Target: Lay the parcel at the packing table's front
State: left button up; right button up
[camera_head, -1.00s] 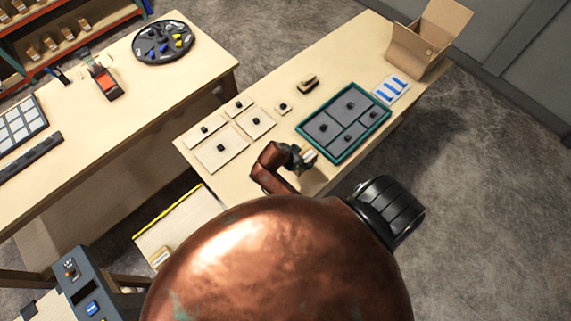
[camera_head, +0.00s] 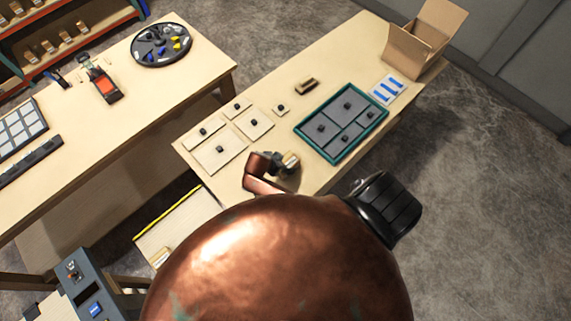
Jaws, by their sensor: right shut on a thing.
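The parcel (camera_head: 292,160) is a small tan block in my right gripper (camera_head: 286,163), which is shut on it. The gripper and the parcel are over the front part of the packing table (camera_head: 215,174), left of the teal-rimmed tray. Whether the parcel touches the tabletop, I cannot tell. The fingers are small and dark, and partly hide the parcel. My left gripper is not in view.
The teal-rimmed tray (camera_head: 384,116) with grey lidded compartments lies right of the gripper. Several flat knobbed panels (camera_head: 222,151) lie to the left. A brown block (camera_head: 307,86) and an open carton (camera_head: 416,52) are farther back. Bare tabletop lies around the gripper.

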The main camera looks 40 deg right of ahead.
jog(key=shift+f, duration=0.15)
jog(key=o, duration=1.5)
jog(key=shift+c, duration=0.2)
jog(key=shift+a+r, duration=0.15)
jog(key=shift+r, duration=0.2)
jog(key=b+v, duration=0.1)
jog(key=v, duration=1)
jog(key=shift+r, duration=0.3)
jog(key=shift+a, duration=0.15)
